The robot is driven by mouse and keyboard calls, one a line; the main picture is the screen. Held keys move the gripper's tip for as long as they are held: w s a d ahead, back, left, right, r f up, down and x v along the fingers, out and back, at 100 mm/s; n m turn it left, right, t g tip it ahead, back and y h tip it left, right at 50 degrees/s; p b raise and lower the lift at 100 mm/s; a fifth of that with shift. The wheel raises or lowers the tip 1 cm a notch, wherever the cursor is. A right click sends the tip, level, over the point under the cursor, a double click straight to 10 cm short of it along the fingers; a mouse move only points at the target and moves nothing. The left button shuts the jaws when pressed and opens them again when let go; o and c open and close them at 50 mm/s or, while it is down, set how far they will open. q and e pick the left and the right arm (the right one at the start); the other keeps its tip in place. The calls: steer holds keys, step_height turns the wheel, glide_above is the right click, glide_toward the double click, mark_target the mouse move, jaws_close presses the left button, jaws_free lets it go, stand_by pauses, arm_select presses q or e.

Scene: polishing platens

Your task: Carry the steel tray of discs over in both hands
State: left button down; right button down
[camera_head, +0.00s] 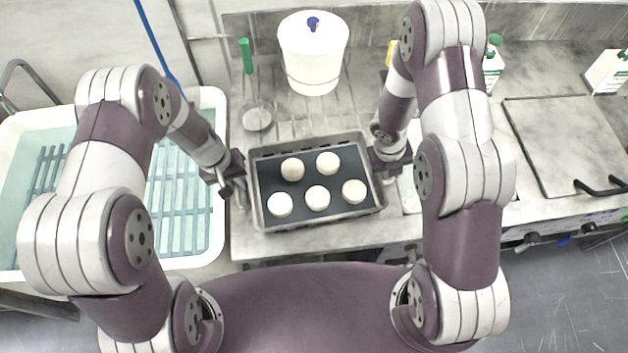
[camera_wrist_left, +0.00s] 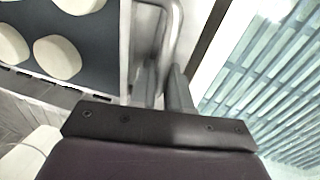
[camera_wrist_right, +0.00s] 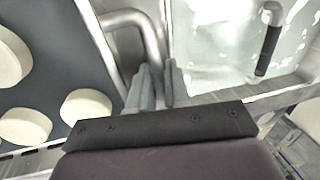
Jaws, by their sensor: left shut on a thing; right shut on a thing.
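The steel tray (camera_head: 325,220) has a dark lining and carries several round cream discs (camera_head: 317,197), lying flat and apart. It is roughly level over the front of the counter; I cannot tell whether it touches the counter. My left gripper (camera_head: 238,180) is shut on the tray's left handle; the left wrist view shows its fingers (camera_wrist_left: 163,88) around the bent steel bar (camera_wrist_left: 172,35). My right gripper (camera_head: 378,168) is shut on the right handle; the right wrist view shows its fingers (camera_wrist_right: 157,86) at that bar (camera_wrist_right: 150,35). The fingers partly hide both handles.
A white basin (camera_head: 217,105) with a slatted grate in pale liquid lies left. Behind the tray stand a white bucket (camera_head: 313,60) and a green-handled strainer (camera_head: 257,118). A flat lid with a black handle (camera_head: 600,186) is at right, near bottles (camera_head: 492,65).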

arm_select(q)
steer(key=shift+w+r, duration=0.1)
steer(key=shift+r, duration=0.05)
arm_select(e)
steer(key=shift+w+r, duration=0.1)
steer(key=shift+r, duration=0.05)
stand_by(0.4)
